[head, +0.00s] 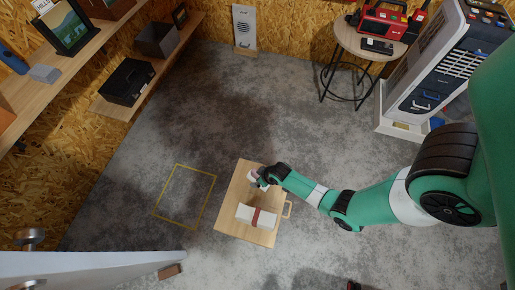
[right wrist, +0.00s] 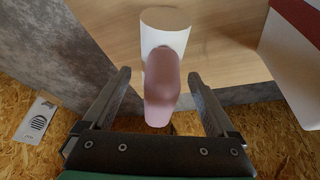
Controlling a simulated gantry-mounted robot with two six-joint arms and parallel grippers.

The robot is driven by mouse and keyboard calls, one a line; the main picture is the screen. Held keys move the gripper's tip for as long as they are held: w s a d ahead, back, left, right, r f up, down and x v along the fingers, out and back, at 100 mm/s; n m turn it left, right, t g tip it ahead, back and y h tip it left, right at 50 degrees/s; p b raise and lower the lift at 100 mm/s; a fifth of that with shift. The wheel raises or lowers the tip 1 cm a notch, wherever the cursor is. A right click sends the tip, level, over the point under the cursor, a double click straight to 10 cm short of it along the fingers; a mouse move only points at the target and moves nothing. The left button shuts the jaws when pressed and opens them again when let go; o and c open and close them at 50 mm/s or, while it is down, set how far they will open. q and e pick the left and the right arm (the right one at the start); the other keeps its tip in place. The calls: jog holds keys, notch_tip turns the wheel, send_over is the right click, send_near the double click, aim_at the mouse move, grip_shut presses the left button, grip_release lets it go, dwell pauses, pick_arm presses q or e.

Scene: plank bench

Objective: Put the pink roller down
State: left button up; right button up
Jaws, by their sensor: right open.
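The pink roller (right wrist: 162,90), a pink end on a white cylinder, shows in the middle of the right wrist view. The white part lies over the wooden surface, and the pink end points toward my palm. My right gripper (right wrist: 159,75) is open, its two fingers on either side of the roller with visible gaps. In the head view my right gripper (head: 259,178) is at the upper part of a small wooden table (head: 233,205) and hides most of the roller. My left gripper is not in view.
A white bundle with a red band (head: 257,216) lies on the same wooden table, near the roller. A yellow outlined square (head: 186,195) marks the floor to the left. A round stool (head: 366,45) with red equipment stands at the back right. Shelves line the left wall.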

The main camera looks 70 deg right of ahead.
jog(key=p+v, duration=0.5)
jog(key=v, duration=0.4)
jog(key=shift+r, duration=0.1)
